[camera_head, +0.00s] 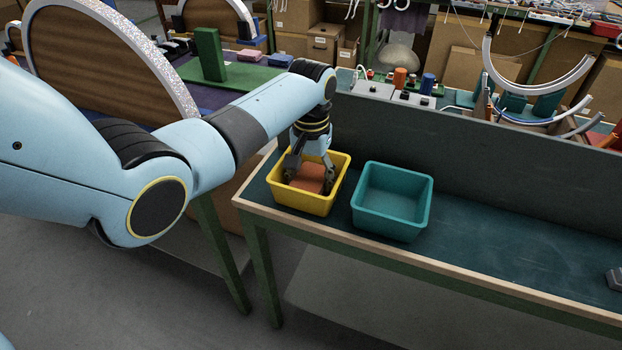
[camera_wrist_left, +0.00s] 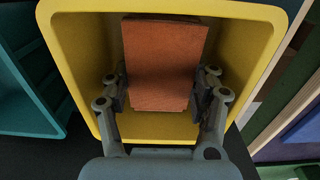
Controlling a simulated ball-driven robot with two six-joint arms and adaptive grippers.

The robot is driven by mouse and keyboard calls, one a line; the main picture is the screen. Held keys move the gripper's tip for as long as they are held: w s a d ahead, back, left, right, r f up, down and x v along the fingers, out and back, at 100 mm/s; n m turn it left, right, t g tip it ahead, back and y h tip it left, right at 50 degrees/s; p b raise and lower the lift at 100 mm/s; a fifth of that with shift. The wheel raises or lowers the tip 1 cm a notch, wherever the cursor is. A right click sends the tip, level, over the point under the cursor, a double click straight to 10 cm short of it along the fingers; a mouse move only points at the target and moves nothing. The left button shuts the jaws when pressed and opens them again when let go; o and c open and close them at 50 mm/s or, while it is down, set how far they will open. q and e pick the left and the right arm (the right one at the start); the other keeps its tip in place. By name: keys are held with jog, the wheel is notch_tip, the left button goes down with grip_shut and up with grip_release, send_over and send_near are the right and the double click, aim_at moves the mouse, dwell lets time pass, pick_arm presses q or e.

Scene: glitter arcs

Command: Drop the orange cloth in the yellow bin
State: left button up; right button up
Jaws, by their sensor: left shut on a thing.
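The orange cloth (camera_wrist_left: 163,62) is a flat, folded rectangle. It also shows in the head view (camera_head: 309,177), inside the outline of the yellow bin (camera_head: 307,204). My left gripper (camera_wrist_left: 162,88) is shut on the cloth, with one finger at each long side. In the head view the left gripper (camera_head: 310,176) points down into the yellow bin from above. The bin's walls surround the cloth in the left wrist view (camera_wrist_left: 75,52). I cannot tell whether the cloth touches the bin floor. My right gripper is not in view.
An empty teal bin (camera_head: 392,201) stands just right of the yellow bin on the dark green bench top (camera_head: 500,249). A grey panel (camera_head: 450,150) runs along the bench's back. The bench to the right is mostly clear, with a grey object (camera_head: 615,279) at the edge.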

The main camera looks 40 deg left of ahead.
aim_at(311, 176)
pick_arm(q)
jog(key=shift+f, duration=0.3)
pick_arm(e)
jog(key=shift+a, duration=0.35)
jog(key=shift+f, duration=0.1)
pick_arm(q)
jog(key=shift+f, duration=0.15)
jog(key=o, duration=0.9)
jog(key=shift+c, duration=0.2)
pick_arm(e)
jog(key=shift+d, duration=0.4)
pick_arm(q)
notch_tip(311, 176, up, 12)
jog(key=p, duration=0.1)
jog(key=shift+r, duration=0.2)
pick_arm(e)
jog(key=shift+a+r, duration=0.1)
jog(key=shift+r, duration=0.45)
